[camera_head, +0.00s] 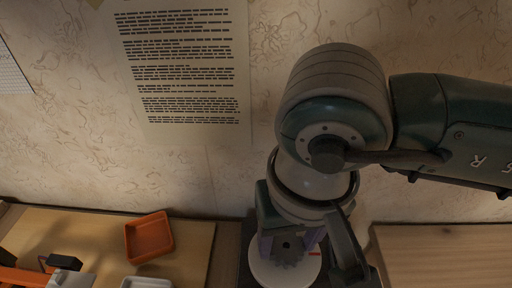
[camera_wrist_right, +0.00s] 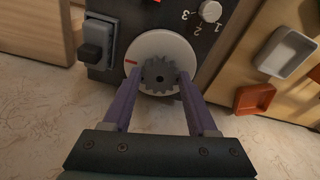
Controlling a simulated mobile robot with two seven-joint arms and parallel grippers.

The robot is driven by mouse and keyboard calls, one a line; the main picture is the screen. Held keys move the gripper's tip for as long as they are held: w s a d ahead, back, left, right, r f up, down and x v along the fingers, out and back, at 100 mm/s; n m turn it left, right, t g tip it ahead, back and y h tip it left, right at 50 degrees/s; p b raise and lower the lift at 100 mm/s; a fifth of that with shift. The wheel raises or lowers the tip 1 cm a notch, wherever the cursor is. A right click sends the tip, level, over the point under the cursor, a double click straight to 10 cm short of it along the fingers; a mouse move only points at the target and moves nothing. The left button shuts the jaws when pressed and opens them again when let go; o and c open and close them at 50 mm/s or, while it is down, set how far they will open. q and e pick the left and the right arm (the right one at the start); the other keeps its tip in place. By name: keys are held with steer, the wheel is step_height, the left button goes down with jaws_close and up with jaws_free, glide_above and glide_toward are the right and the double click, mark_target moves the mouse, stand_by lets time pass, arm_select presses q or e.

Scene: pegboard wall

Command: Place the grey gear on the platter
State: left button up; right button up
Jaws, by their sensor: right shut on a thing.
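The grey gear (camera_wrist_right: 159,75) is a small toothed disc with a hole in its middle. My right gripper (camera_wrist_right: 159,79) is shut on it, with one purple finger on each side. The platter (camera_wrist_right: 135,52) is a round white disc with a red mark near its edge. The gear shows in front of the platter's face; I cannot tell whether they touch. In the head view the gear (camera_head: 287,253) is between the fingertips of my right gripper (camera_head: 290,247), over the white platter (camera_head: 269,273).
The platter is on a dark panel (camera_wrist_right: 184,33) with a numbered knob (camera_wrist_right: 210,11) and a grey switch (camera_wrist_right: 96,42). An orange tray (camera_head: 149,237) and a white tray (camera_head: 146,283) are on the wooden board at left. A printed sheet (camera_head: 185,65) is on the wall.

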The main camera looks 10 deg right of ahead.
mark_target(290, 259)
steer(key=shift+f, duration=0.25)
steer(key=shift+f+b, duration=0.1)
steer(key=shift+b, duration=0.2)
steer(key=o, duration=1.3)
steer(key=shift+r+p, duration=0.35)
steer(key=shift+p, duration=0.1)
steer(key=r, duration=0.4)
steer(key=s+r+p, duration=0.1)
steer(key=r, duration=0.6)
steer(key=shift+s+r, duration=0.2)
steer(key=shift+r, duration=0.15)
